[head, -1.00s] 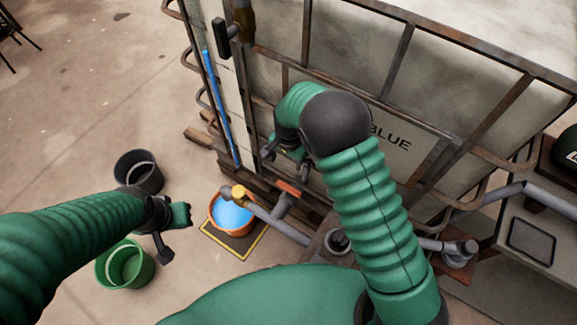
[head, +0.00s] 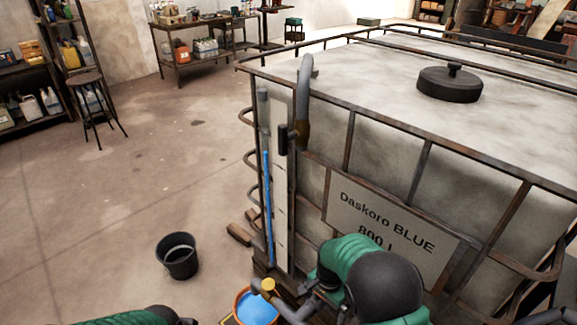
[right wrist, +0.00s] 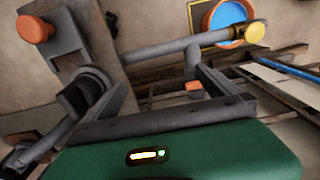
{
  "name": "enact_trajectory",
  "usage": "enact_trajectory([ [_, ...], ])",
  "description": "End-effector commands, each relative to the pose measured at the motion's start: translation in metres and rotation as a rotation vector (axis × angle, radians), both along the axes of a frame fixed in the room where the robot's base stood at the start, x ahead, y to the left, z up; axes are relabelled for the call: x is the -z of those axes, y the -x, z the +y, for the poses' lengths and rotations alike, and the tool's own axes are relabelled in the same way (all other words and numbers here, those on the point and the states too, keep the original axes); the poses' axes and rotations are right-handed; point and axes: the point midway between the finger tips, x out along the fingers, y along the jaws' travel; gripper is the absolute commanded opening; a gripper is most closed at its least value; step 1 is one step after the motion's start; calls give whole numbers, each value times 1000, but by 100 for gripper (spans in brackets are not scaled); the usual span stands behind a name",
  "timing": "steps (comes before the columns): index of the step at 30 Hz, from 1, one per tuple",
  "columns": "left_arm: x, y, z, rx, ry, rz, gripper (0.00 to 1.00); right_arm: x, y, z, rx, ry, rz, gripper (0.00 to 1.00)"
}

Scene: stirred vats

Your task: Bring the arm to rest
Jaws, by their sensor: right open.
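My right arm reaches up from the lower right in the head view, in front of the vat. Its right gripper (head: 314,288) hangs beside the vat's lower front, near the outlet pipe and its yellow knob (head: 268,286). In the right wrist view the jaws (right wrist: 165,88) are apart with nothing held between them. An orange-red handle (right wrist: 193,86) shows beyond the opening; I cannot tell whether a finger touches it. My left arm (head: 130,316) shows only as a strip at the bottom edge, and its fingers are mostly cut off.
The caged vat (head: 330,170) labelled "Daskoro BLUE 800 L" (head: 385,228) fills the right side. An orange tub of blue liquid (head: 257,309) stands under the outlet. A black bucket (head: 177,258) stands left of it. The floor (head: 120,200) on the left is largely clear.

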Motion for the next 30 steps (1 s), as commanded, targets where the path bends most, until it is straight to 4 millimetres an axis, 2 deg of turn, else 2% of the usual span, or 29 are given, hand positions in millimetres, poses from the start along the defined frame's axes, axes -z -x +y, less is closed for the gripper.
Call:
enact_trajectory([
  [8,0,0,0,0,0,0,0,-36,21,-23,-123,-14,-39,100],
  [14,0,0,0,0,0,-1,0,-67,49,-43,-265,-15,-84,100],
  [20,0,0,0,0,0,0,0,-96,89,-64,-448,3,-137,100],
  [29,0,0,0,0,0,0,0,-125,169,-93,-782,88,-220,100],
  [30,-14,0,0,0,0,1,0,-140,174,-94,-812,98,-225,100],
])
